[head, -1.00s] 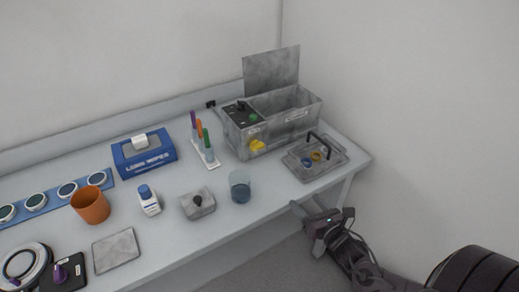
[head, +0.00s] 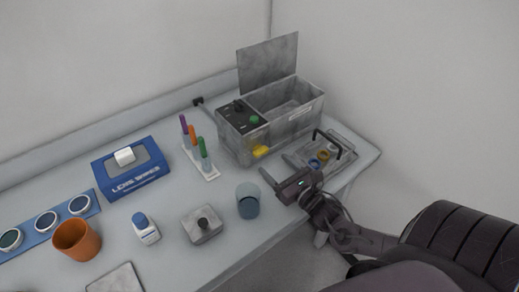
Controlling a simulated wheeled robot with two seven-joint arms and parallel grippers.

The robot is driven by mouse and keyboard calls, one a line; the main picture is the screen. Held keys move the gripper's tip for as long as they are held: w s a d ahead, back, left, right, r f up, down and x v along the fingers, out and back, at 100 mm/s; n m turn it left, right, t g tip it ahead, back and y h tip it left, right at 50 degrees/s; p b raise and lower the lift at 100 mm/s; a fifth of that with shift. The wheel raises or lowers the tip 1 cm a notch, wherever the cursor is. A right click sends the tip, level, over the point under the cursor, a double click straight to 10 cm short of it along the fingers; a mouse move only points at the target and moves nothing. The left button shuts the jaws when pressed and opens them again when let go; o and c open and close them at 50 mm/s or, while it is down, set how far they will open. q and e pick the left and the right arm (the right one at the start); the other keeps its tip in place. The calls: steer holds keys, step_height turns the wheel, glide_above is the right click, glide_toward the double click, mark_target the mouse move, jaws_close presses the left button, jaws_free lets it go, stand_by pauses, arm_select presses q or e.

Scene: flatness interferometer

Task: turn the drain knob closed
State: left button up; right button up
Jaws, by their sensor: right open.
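A metal tank unit (head: 285,135) stands at the back right of the table with its lid raised. A yellow part (head: 261,152), which looks like the drain knob, sits low on its front; its exact turn angle is too small to tell. My right gripper (head: 276,168) is open and empty. It is in front of the tank, a little below and right of the yellow part, and apart from it. My left gripper is not in view.
A metal tray with a black handle (head: 325,150) lies right of the tank, partly behind my right gripper. A glass beaker (head: 248,200) stands just left of the gripper.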

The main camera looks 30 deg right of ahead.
mark_target(263, 153)
steer(key=w, duration=0.3)
steer(key=shift+w+a+r+p, duration=0.15)
steer(key=shift+w+r+p, duration=0.1)
steer(key=shift+r+p, duration=0.05)
steer(key=w, duration=0.2)
steer(key=shift+w+a+f, duration=0.1)
steer(key=shift+w+f, duration=0.1)
steer(key=shift+w, duration=0.1)
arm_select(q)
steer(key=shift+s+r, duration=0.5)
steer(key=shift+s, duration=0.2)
arm_select(e)
steer(key=shift+w, duration=0.1)
steer(key=c, duration=1)
